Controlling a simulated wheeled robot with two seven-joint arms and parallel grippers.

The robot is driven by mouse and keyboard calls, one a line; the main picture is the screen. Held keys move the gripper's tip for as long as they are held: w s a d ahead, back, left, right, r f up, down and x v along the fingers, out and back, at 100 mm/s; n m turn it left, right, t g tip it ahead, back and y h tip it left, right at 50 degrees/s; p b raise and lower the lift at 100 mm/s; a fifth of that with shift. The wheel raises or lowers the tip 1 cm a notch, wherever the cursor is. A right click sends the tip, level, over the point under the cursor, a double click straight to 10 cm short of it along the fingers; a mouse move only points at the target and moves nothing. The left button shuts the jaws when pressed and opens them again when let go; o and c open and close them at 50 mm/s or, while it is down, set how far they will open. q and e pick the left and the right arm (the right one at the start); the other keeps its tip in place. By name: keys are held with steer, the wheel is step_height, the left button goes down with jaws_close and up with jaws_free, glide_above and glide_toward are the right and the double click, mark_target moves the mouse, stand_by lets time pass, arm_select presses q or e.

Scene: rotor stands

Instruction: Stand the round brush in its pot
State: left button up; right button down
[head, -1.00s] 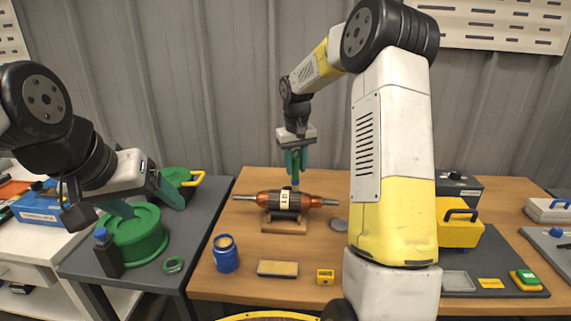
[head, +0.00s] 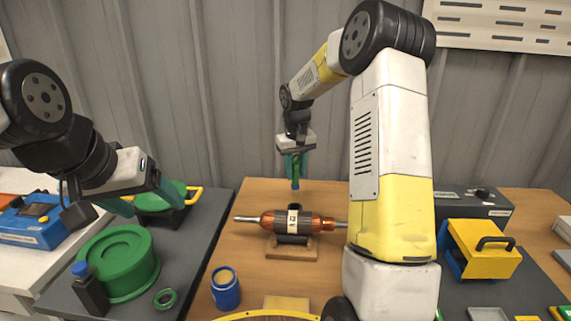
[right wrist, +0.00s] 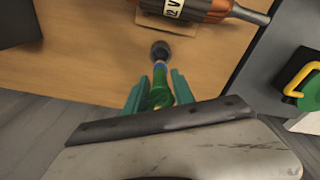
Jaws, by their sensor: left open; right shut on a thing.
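My right gripper (head: 295,163) is shut on the round brush (right wrist: 159,72) and holds it upright with the head down. The brush has a green handle, a blue band and a dark round head in the right wrist view. A blue pot (head: 226,291) with a tan inside stands at the wooden table's left front, apart from the brush. My left gripper (head: 145,199) is open and empty above the grey table at the left.
A copper rotor (head: 297,224) lies on a wooden stand. A green drum (head: 120,262), a dark bottle (head: 90,291) and a green ring (head: 165,299) are on the grey table. A yellow box (head: 481,248) is at right. My right arm hides part of the wooden table.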

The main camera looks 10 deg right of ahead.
mark_target(295, 186)
steer(key=shift+f, duration=3.75)
steer(key=c, duration=1)
jaws_free()
steer(key=shift+o, duration=0.2)
steer(key=r, duration=0.5)
steer(key=s+r, duration=0.1)
steer(key=r, duration=0.1)
steer(key=shift+a+r, duration=0.15)
steer(key=shift+r, duration=0.25)
